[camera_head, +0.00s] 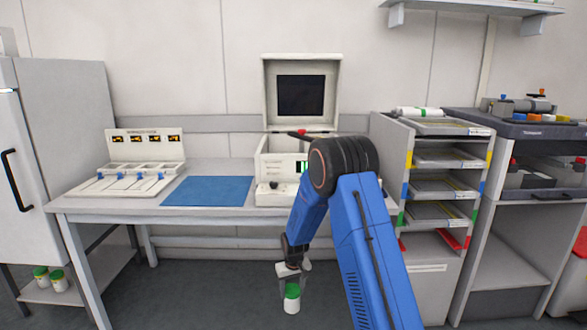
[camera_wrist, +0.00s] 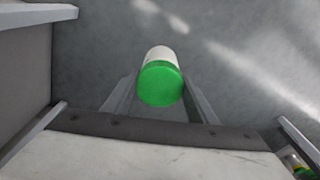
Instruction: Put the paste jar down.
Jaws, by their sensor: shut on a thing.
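The paste jar (camera_head: 292,300) is a white jar with a green lid. My gripper (camera_head: 291,281) is shut on it, near the lid, and holds it upright in front of the table, below the tabletop level. In the wrist view the jar's green lid (camera_wrist: 160,84) shows between the two fingers (camera_wrist: 160,100), with its white side beyond. Grey floor shows behind the jar there.
Two green-lidded jars (camera_head: 50,279) stand on a low shelf at left.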

